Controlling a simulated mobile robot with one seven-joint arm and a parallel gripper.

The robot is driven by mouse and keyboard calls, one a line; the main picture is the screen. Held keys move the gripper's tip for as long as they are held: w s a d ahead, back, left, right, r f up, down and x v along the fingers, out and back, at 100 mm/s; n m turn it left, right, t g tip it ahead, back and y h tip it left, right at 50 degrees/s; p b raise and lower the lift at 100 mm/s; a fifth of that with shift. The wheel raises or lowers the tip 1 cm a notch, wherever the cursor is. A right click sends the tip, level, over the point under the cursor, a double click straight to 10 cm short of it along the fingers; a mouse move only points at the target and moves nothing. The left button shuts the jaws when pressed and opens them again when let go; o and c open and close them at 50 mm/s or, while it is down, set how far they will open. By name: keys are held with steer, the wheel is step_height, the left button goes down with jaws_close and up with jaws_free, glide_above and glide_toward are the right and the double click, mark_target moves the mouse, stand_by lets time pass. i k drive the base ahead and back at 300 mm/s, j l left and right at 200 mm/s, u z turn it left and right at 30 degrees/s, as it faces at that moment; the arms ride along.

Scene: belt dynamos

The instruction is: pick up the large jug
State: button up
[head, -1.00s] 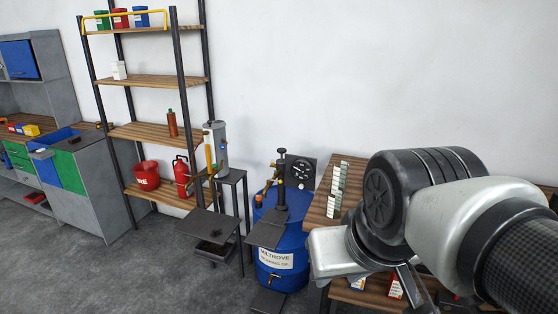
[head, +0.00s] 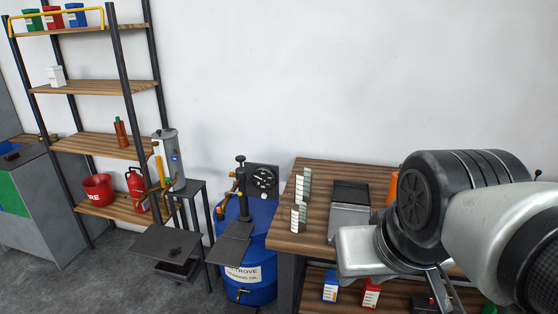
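A red can with a handle (head: 137,188) stands on the low shelf board at the left, beside a red bucket. It is the most jug-like thing in view, but I cannot tell if it is the large jug. An orange thing (head: 391,189) on the workbench is mostly hidden behind my arm, so its shape is unclear. My gripper (head: 441,288) shows only in part below the arm at the lower right. Its fingertips are not clear, and nothing is seen held in it.
A wooden workbench (head: 300,228) with a grey case (head: 349,205) stands at the right. A blue drum (head: 258,228) and a grey stand (head: 165,241) are left of it. The tall shelf unit (head: 98,88) is behind. Grey floor is open at the lower left.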

mark_target(303, 176)
steer(key=i+j+z, duration=0.25)
steer(key=i+j, duration=0.25)
steer(key=i, duration=0.2)
steer(key=i+j+z, duration=0.25)
steer(key=i+j, duration=0.35)
steer(key=i, duration=0.1)
